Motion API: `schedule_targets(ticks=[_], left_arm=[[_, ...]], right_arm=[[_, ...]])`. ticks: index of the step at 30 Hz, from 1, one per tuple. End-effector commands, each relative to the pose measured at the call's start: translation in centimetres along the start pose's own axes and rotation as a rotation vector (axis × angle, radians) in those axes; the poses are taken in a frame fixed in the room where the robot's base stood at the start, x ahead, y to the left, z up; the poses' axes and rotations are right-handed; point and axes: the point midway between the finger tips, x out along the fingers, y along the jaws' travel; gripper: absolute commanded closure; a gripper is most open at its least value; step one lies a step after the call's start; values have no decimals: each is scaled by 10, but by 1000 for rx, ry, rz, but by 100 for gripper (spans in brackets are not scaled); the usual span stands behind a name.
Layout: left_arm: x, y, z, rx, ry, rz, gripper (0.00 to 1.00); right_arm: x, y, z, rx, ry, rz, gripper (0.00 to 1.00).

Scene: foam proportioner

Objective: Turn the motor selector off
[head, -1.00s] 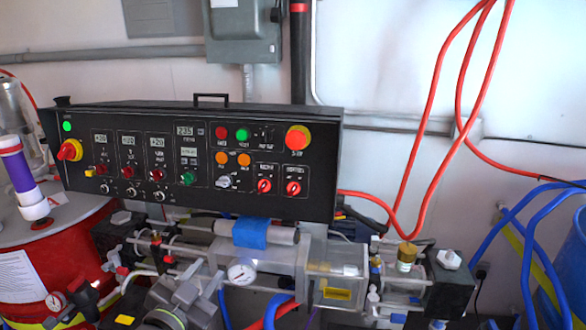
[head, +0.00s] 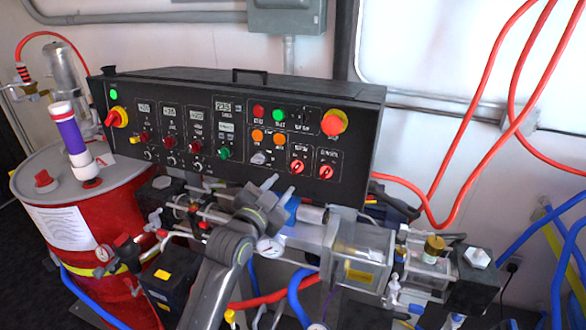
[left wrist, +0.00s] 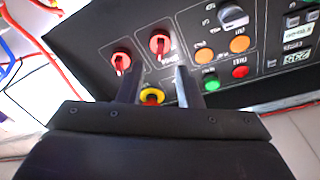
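The black control panel (head: 200,100) carries two red rotary selectors, a left one (head: 297,166) and a right one (head: 326,171), and a silver knob (head: 259,157) to their left. The labels are too small to tell which is the motor selector. My left gripper (head: 279,187) is in front of the panel's lower edge, below these knobs. In the left wrist view, the panel appears upside down. My left gripper (left wrist: 156,82) is open and empty there, its fingers pointing at the panel. The red selectors (left wrist: 120,61) and (left wrist: 160,44) lie beyond the fingertips, apparently untouched. My right gripper is out of view.
A red-yellow emergency stop (head: 334,122) and orange buttons (head: 257,135) are near the selectors. A clear pump housing (head: 358,258) and hoses sit below the panel. A red drum (head: 90,235) stands at the left.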

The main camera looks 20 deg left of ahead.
Motion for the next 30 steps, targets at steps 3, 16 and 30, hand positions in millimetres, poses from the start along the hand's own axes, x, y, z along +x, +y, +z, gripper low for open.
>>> schedule_targets(ticks=[3, 16, 30], left_arm=[[20, -1, -2, 0, 0, 0, 68], [70, 0, -1, 0, 0, 0, 68], [76, 0, 0, -1, 0, 0, 73]], right_arm=[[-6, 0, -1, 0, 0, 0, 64], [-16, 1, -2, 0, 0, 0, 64], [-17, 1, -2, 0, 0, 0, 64]])
